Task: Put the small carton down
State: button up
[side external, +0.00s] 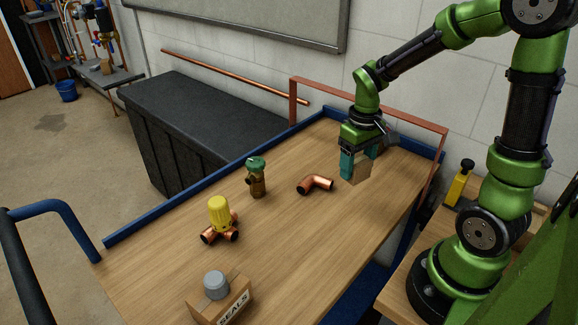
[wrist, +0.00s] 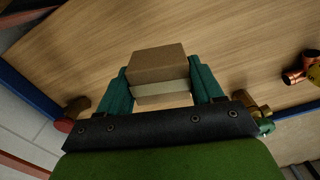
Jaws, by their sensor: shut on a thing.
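A small brown carton (side external: 359,173) is held between the teal fingers of my gripper (side external: 357,165) over the far right part of the wooden table (side external: 300,235). In the wrist view the carton (wrist: 158,62) sits between both fingertips, with a pale band along its near edge. My gripper (wrist: 160,82) is shut on it. The carton looks close to the tabletop, but I cannot tell whether it touches. The fingers hide part of its sides.
A copper elbow (side external: 315,184) lies just left of the carton. A teal-capped brass valve (side external: 257,177) and a yellow-capped copper fitting (side external: 220,217) stand farther left. A SEALS box (side external: 232,303) with a grey cap (side external: 216,284) is in front. A copper-coloured rail (side external: 380,108) and blue edge bound the back.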

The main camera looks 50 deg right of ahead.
jog(key=s+d, duration=0.4)
jog(key=d, duration=0.3)
jog(key=f+n, duration=0.1)
jog(key=f, duration=0.5)
jog(key=f+n, duration=0.1)
jog(key=f, duration=0.2)
jog(key=shift+w+a+n, duration=0.2)
jog(key=shift+a+n, duration=0.05)
jog(key=shift+n, duration=0.05)
jog(key=o, duration=1.1)
